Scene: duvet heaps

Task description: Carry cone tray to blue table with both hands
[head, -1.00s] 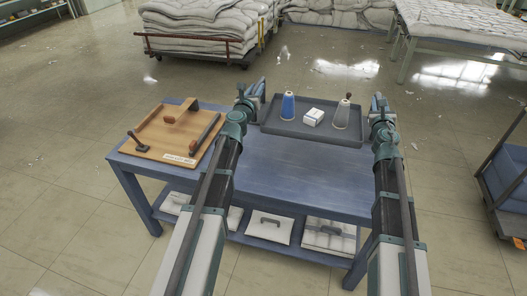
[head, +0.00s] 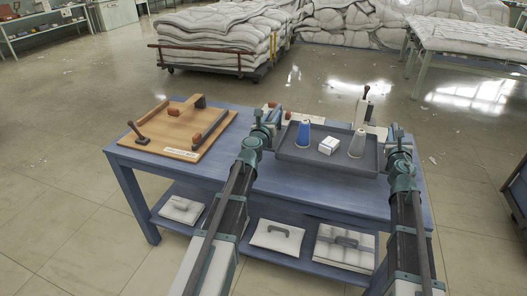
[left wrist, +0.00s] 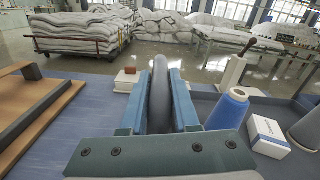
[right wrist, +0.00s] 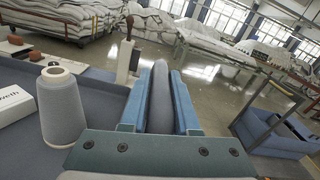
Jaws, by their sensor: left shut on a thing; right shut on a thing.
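The cone tray (head: 318,159) is dark grey and low-walled. It holds a blue cone (head: 303,135), a small white box (head: 328,146) and a grey cone (head: 357,144), all upright or flat. My left gripper (head: 274,120) is shut on the tray's left side; in the left wrist view a grey rounded part (left wrist: 161,98) sits between its fingers. My right gripper (head: 394,134) is shut on the right side, with a similar part (right wrist: 159,98) between its fingers. The tray is level over the right half of the blue table (head: 270,185); whether it touches the top, I cannot tell.
A wooden board (head: 182,130) with dark-handled tools lies on the table's left half. A stand with a dark knob (head: 363,108) is behind the tray. Folded white pieces (head: 277,237) lie on the lower shelf. A duvet trolley (head: 220,40) stands beyond open floor.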

